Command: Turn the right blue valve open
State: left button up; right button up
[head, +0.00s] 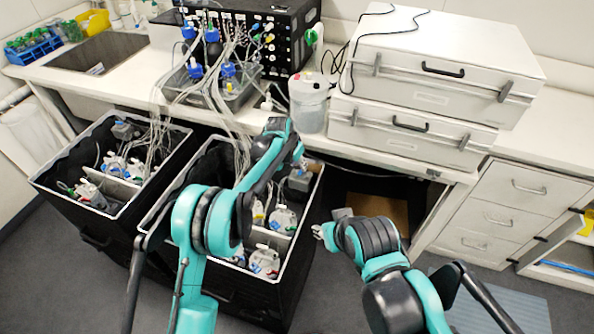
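Blue valve-like caps show on the bench: a right one (228,69) and a left one (195,71) over a clear tray, with others higher by the black panel. I cannot tell which is the right blue valve or whether it is open. My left gripper (300,164) is over the right edge of the right black bin, below and apart from the caps; its fingers are small and their opening is unclear. My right gripper (319,231) is lower, right of that bin, pointing left; its opening is also unclear.
Two open black bins, left (62,150) and right (316,186), hold bottles and tubing. Loose tubes run from bench into bins.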

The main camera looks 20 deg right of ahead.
aim_at(300, 171)
pick_arm(q)
jog(key=b+x, duration=0.1)
jog(key=x, duration=0.4)
jog(key=shift+w+d+f, duration=0.1)
jog(key=shift+w+f, duration=0.05)
jog(key=shift+f, duration=0.2)
grip_shut()
